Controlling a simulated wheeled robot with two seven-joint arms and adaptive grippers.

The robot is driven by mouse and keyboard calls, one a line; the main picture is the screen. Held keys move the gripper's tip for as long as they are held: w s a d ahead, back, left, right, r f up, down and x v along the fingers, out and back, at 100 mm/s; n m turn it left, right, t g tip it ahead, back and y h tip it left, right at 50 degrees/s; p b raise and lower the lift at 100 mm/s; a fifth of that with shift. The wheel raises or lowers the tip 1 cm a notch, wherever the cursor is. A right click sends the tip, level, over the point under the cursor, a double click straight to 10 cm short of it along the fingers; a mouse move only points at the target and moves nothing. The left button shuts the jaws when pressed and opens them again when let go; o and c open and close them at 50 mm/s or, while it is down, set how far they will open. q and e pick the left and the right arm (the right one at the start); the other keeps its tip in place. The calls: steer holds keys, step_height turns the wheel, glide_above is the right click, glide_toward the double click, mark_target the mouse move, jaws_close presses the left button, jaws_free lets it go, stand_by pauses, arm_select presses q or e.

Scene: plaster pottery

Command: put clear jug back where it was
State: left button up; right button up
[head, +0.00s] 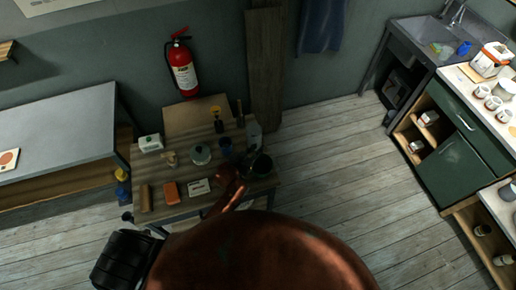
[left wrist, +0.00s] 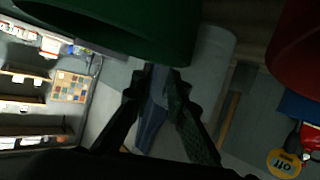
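A grey, see-through upright shape (head: 254,131), which may be the clear jug, stands at the back right of the small wooden table (head: 180,209). A pale grey cylinder (left wrist: 214,55) shows behind the fingers in the left wrist view; I cannot tell if it is the same thing. My left gripper (left wrist: 161,72) shows two dark fingers apart, with a bluish surface visible between them and nothing clearly held. My right gripper is not in view.
A green vessel (left wrist: 120,22) hangs close over the fingers. The table also holds a white box (head: 150,143), an orange block (head: 170,193) and several small items. A fire extinguisher (head: 183,68) is on the wall. Open floor (head: 335,165) lies to the right.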

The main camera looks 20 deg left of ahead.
arm_select(q)
steer(key=shift+o, duration=1.4)
steer(key=v, duration=1.2)
steer(key=shift+b, duration=0.3)
